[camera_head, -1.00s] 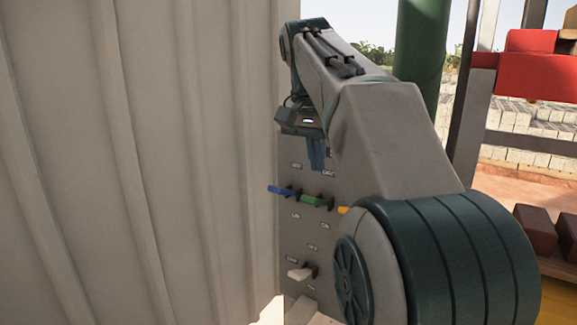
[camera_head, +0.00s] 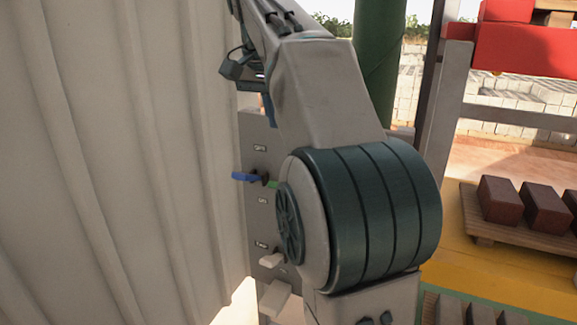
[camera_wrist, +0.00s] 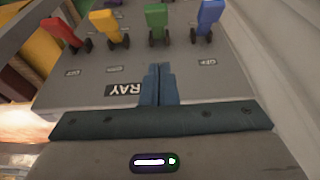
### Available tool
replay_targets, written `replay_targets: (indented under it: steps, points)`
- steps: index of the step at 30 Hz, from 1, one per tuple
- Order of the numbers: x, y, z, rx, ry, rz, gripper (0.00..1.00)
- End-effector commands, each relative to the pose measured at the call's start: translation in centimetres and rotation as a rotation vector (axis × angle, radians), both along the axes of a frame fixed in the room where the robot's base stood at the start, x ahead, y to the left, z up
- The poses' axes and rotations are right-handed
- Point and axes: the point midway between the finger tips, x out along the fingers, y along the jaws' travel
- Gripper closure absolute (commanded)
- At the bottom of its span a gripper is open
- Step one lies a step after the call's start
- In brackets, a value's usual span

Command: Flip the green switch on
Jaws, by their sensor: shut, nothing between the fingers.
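The green switch (camera_wrist: 155,22) is a lever on the grey control panel (camera_wrist: 75,91). In the wrist view it stands between a yellow lever (camera_wrist: 107,25) and a blue lever (camera_wrist: 210,17). In the head view only a small part of the green switch (camera_head: 272,184) shows beside the blue lever (camera_head: 245,177); my arm hides the rest. My gripper (camera_wrist: 158,70) is shut and empty, its blue fingertips in front of the panel and apart from the green switch. In the head view the fingers (camera_head: 269,110) are above the levers, partly hidden by my arm.
A red lever (camera_wrist: 62,33) is at the row's far end. A white lever (camera_head: 272,260) is lower on the panel. A corrugated wall (camera_head: 120,160) stands close on the left. Dark red blocks (camera_head: 547,208) lie on a pallet at right.

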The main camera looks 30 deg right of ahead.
Motion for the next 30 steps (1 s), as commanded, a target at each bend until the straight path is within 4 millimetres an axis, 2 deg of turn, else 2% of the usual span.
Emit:
replay_targets:
  steps: [1, 12, 21, 30]
  points:
    - [0.1, -0.3, -1.1, 0.001, 0.002, -0.002, 1.00]
    - [1.3, -2.0, -8.3, 0.002, 0.003, -0.002, 1.00]
    - [0.4, -0.6, -10.7, 0.001, -0.001, 0.000, 1.00]
    - [0.2, -0.5, -11.3, 0.001, -0.001, -0.003, 1.00]
